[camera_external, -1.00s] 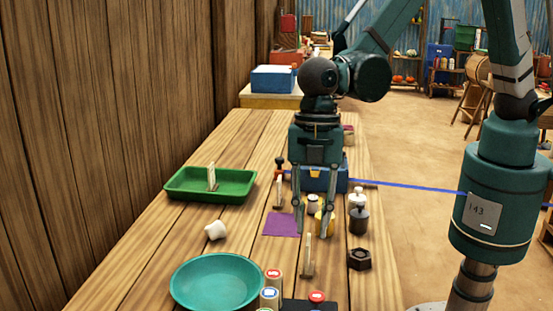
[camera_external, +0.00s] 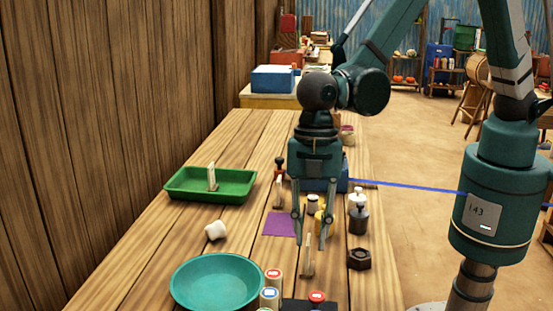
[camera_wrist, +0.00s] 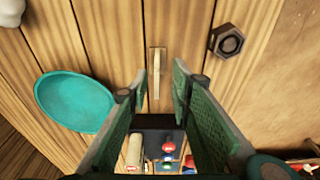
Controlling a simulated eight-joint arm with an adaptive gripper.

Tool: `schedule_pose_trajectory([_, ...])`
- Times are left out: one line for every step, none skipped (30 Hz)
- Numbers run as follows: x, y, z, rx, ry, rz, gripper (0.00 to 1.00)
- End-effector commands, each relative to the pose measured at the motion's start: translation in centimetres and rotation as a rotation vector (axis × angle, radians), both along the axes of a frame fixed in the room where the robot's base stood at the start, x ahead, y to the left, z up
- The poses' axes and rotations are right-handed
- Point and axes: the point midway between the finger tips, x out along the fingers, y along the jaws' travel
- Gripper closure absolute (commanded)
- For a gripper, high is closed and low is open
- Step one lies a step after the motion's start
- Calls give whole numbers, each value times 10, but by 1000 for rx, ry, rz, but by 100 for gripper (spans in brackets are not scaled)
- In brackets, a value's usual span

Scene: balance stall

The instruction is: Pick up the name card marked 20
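Three upright cards show, and I cannot read a number on any of them. One card (camera_external: 307,259) stands at the near side of my gripper; the wrist view shows this card (camera_wrist: 156,66) edge-on. A second card (camera_external: 212,177) stands in the green tray (camera_external: 180,191). My gripper (camera_external: 312,240) points down, open and empty, just above the near card. In the wrist view the card lies roughly in line with the gap between the fingers (camera_wrist: 160,74).
A teal plate (camera_external: 217,281), a white lump (camera_external: 215,230) and a dark hex nut (camera_external: 359,259) lie around the near card. Several capped cylinders and a dark block stand at the near edge. Weights (camera_external: 358,220) and a blue box stand behind my gripper.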

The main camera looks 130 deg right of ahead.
Motion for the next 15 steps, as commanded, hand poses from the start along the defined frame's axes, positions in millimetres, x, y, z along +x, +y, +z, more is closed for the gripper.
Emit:
schedule_pose_trajectory([1, 0, -3, 0, 0, 0, 78])
schedule_pose_trajectory([1, 0, -5, 0, 0, 0, 78])
schedule_pose_trajectory([2, 0, -8, 0, 0, 0, 78])
schedule_pose_trajectory([2, 0, -10, 0, 0, 0, 78])
schedule_pose_trajectory([3, 0, -13, 0, 0, 0, 78])
schedule_pose_trajectory([4, 0, -17, 0, 0, 0, 78])
schedule_pose_trajectory([5, 0, -20, 0, 0, 0, 78])
schedule_pose_trajectory([6, 0, -23, 0, 0, 0, 78])
schedule_pose_trajectory([7, 0, -27, 0, 0, 0, 78])
schedule_pose_trajectory([7, 0, -30, 0, 0, 0, 78])
schedule_pose_trajectory([7, 1, -33, 0, 0, 0, 78])
schedule_pose_trajectory([8, 1, -37, 0, 0, 0, 78])
schedule_pose_trajectory([8, 1, -40, 0, 0, 0, 78])
schedule_pose_trajectory([9, 1, -42, 0, 0, 0, 78])
schedule_pose_trajectory([9, 2, -44, 0, 0, 0, 78])
